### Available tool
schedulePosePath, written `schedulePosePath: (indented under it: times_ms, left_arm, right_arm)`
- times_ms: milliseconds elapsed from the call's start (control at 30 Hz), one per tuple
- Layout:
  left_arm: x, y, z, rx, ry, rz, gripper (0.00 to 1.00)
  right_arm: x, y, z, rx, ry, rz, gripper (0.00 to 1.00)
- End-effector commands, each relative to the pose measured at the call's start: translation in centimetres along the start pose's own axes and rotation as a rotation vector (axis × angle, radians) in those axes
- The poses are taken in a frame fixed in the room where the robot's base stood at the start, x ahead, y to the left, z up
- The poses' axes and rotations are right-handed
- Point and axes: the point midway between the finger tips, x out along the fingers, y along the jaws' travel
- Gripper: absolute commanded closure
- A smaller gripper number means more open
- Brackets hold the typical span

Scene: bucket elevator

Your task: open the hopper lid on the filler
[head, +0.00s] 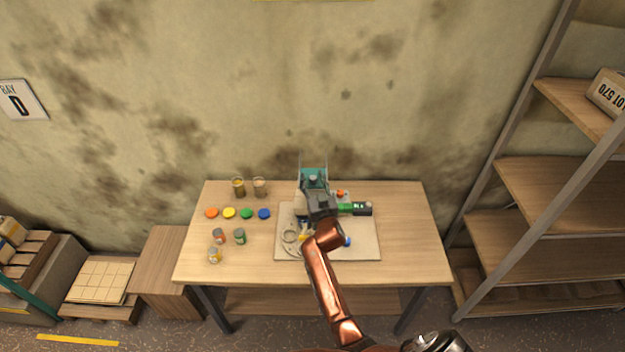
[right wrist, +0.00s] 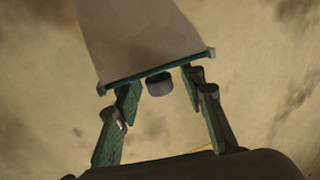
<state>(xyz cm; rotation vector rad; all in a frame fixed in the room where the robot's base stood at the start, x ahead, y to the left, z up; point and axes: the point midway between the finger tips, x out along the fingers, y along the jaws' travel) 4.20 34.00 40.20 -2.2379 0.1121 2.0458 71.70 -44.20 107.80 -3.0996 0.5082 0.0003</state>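The filler (head: 313,178) stands at the back middle of the table, with a teal upper part and clear upright sides. My right gripper (head: 320,204) is just in front of it and hides much of its lower part. In the right wrist view, a pale panel with a teal edge (right wrist: 157,69) lies ahead, apparently the hopper lid. A short dark knob (right wrist: 159,84) sticks out at that edge. The right gripper's fingers (right wrist: 160,95) are apart on either side of the knob, with gaps visible. My left gripper is not in view.
A pale mat (head: 365,245) lies under the filler, with a green and black device (head: 354,208) right of the gripper. Several coloured discs (head: 246,213), small jars (head: 239,236) and two filled cups (head: 238,187) stand left. The table's right end is clear; shelves (head: 530,235) stand beyond.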

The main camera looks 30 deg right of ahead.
Motion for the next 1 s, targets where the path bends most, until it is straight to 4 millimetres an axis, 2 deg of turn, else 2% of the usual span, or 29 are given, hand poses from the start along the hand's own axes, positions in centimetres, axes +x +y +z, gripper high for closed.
schedulePosePath:
  times_ms: [100,633,1000]
  left_arm:
    - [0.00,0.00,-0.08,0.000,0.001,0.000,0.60]
    - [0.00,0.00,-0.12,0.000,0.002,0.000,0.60]
    - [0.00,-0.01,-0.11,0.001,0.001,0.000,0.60]
  right_arm:
    - [-0.02,0.00,-0.01,0.000,0.000,0.000,0.64]
    - [-0.04,-0.03,0.00,0.000,0.000,0.000,1.00]
    - [-0.05,-0.05,0.01,0.000,0.000,0.000,1.00]
